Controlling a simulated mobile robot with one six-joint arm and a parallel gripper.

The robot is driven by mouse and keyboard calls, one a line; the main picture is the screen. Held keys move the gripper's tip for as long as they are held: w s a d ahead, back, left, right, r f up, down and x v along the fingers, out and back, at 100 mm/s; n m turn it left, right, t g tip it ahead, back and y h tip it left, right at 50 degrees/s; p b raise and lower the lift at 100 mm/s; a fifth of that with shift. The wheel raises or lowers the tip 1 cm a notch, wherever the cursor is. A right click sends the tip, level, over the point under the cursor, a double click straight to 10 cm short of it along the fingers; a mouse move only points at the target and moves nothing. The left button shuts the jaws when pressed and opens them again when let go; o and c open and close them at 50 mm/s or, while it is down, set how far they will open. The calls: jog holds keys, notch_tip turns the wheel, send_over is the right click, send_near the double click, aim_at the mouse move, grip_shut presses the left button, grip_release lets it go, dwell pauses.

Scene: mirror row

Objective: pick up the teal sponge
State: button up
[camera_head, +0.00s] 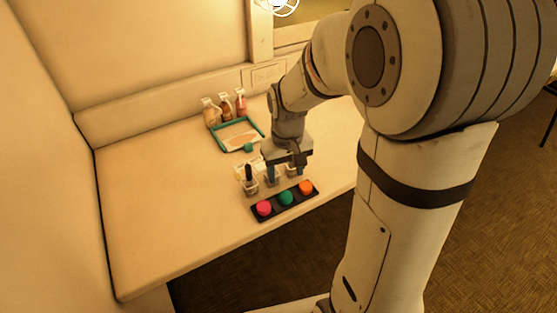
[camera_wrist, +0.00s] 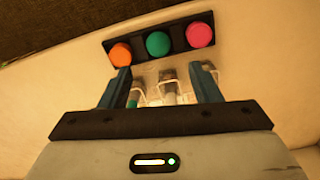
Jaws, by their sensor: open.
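The teal sponge (camera_head: 286,198) is a round piece in the middle of a black tray (camera_head: 272,213), between a pink one (camera_head: 264,208) and an orange one (camera_head: 306,188). In the wrist view the teal sponge (camera_wrist: 158,43) shows beyond the fingertips, roughly midway between them. My gripper (camera_head: 281,178) is open and points down behind the tray; in the wrist view its blue fingers (camera_wrist: 161,72) are spread with no sponge between them. It is apart from the teal sponge.
Clear cups (camera_head: 249,188) with brush-like items stand close under and around my fingers, just behind the black tray. A teal-rimmed tray (camera_head: 220,147) and several bottles (camera_head: 226,105) stand farther back, with a small teal piece (camera_head: 248,147) nearby. The counter's left side (camera_head: 160,200) is clear.

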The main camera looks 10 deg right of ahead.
aim_at(286, 194)
jog(key=shift+w+f, duration=0.3)
jog(key=shift+f, duration=0.25)
jog(key=shift+w+f, duration=0.3)
jog(key=shift+f, duration=0.2)
jog(key=f, duration=0.7)
jog(key=shift+s+d+f, duration=0.15)
jog(key=shift+s+f, duration=0.05)
jog(key=shift+f, duration=0.1)
jog(key=shift+c, duration=0.3)
jog(key=c, duration=0.9)
